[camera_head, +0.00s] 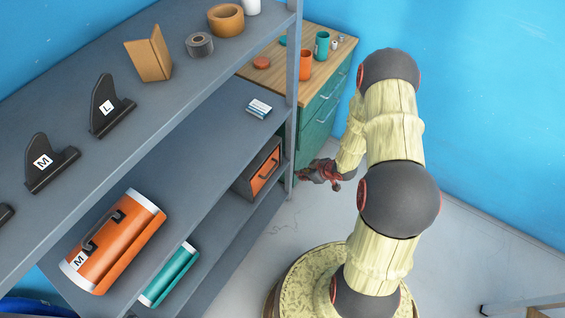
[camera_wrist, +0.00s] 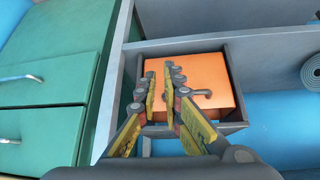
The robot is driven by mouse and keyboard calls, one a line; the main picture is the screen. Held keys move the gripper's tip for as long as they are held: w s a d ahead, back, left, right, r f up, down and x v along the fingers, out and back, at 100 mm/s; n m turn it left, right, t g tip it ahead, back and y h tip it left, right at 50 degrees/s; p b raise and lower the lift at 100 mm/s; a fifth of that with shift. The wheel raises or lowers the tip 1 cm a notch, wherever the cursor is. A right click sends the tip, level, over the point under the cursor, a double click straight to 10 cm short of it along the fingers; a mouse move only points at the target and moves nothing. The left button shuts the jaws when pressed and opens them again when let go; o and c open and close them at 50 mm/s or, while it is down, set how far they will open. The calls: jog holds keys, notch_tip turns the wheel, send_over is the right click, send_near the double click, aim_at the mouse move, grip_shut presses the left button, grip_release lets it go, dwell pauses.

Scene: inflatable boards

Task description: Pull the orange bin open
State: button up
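The orange bin (camera_head: 264,170) sits in a dark grey housing on a lower shelf, its orange front with a dark handle facing my arm. In the wrist view the orange front (camera_wrist: 218,72) fills the middle, and the grey handle (camera_wrist: 203,92) shows just right of my right finger; its left end is hidden. My gripper (camera_wrist: 161,85) is in front of the bin, its yellow-and-grey fingers parted with a narrow gap and nothing seen between them. In the head view my gripper (camera_head: 318,173) is right of the bin, beside the shelf post. Contact with the handle cannot be told.
A green drawer cabinet (camera_head: 318,120) with a wooden top stands behind the shelf post (camera_head: 293,90). An orange roll case (camera_head: 113,240) and a teal roll (camera_head: 170,273) lie on the shelves. A grey rolled mat (camera_wrist: 311,72) is right of the bin.

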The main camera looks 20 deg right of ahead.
aim_at(267, 164)
jog(key=a+r+y, duration=0.1)
jog(key=w+a+r+n+t+y, duration=0.1)
jog(key=a+r, duration=0.1)
jog(key=w+a+r, duration=0.1)
jog(key=a+r, duration=0.1)
jog(key=shift+w+t+y, duration=0.2)
jog(key=shift+t+y, duration=0.2)
grip_shut()
jog(key=b+x, duration=0.1)
jog(key=x, duration=0.4)
jog(key=b+x, duration=0.2)
jog(key=x, duration=0.3)
jog(key=shift+w+a+r, duration=0.1)
jog(key=shift+w+r, duration=0.1)
jog(key=shift+s, duration=0.1)
jog(key=s+d+f+t+y+b, duration=0.1)
jog(key=s+d+f+t+b, duration=0.1)
jog(key=s+d+f+b, duration=0.3)
jog(key=shift+s+d+f+t+y, duration=0.2)
jog(key=shift+s+f+t+y, duration=0.15)
jog(key=shift+s, duration=0.85)
